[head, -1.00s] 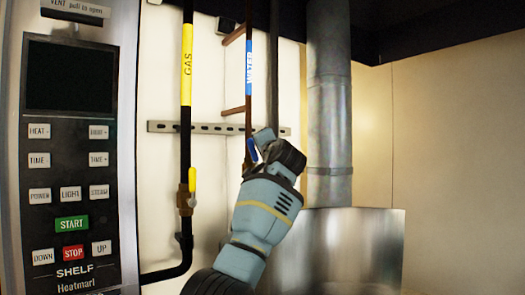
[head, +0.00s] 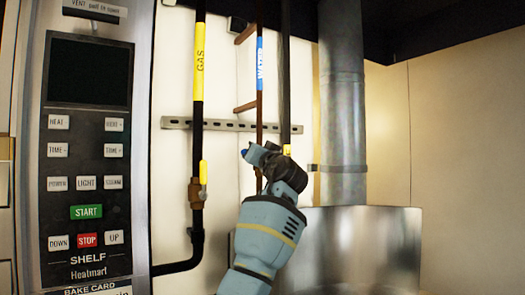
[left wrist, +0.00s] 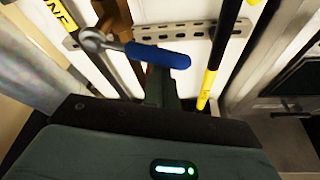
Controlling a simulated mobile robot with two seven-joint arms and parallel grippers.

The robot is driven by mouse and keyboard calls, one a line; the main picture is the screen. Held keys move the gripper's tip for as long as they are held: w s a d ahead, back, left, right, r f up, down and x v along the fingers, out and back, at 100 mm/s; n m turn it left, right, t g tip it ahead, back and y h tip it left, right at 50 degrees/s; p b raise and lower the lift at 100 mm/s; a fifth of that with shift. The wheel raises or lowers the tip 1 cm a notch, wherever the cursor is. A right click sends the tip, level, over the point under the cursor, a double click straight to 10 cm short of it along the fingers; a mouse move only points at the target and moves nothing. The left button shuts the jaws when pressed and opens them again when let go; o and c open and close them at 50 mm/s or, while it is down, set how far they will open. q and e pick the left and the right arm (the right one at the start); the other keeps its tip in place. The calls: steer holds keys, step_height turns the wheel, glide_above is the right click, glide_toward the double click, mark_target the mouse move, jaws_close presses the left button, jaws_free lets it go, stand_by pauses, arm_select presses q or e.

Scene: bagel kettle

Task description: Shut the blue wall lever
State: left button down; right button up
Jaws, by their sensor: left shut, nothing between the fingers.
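The blue lever (left wrist: 160,55) shows in the left wrist view, with a grey metal head at its left end. It lies crosswise, nearly level in that view, in front of the wall. In the head view only a small blue bit of the lever (head: 244,153) shows left of my left gripper (head: 258,153), at the copper water pipe (head: 259,128). The gripper hides the rest. My left gripper is shut and empty; in the wrist view its fingers (left wrist: 163,88) are just below the lever. I cannot tell whether they touch it. My right gripper is not in view.
Left of the water pipe runs the black gas pipe (head: 197,120) with a yellow lever (head: 204,171). A dark pipe (head: 285,90) and a wide metal duct (head: 343,110) stand to the right. An oven control panel (head: 88,170) is at the left.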

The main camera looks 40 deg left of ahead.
arm_select(q)
steer(key=shift+s+a+f+n+g+y+b, duration=0.15)
steer(key=shift+s+f+n+g+b, duration=0.1)
steer(key=shift+f+n, duration=0.35)
steer(key=shift+s+d+f+n+g+y+b, duration=0.15)
steer(key=shift+s+f+n+g, duration=0.1)
steer(key=shift+f+n, duration=0.35)
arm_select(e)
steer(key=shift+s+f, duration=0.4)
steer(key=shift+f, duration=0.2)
arm_select(q)
steer(key=shift+a+f, duration=0.1)
steer(key=shift+f, duration=0.1)
steer(key=shift+f, duration=0.1)
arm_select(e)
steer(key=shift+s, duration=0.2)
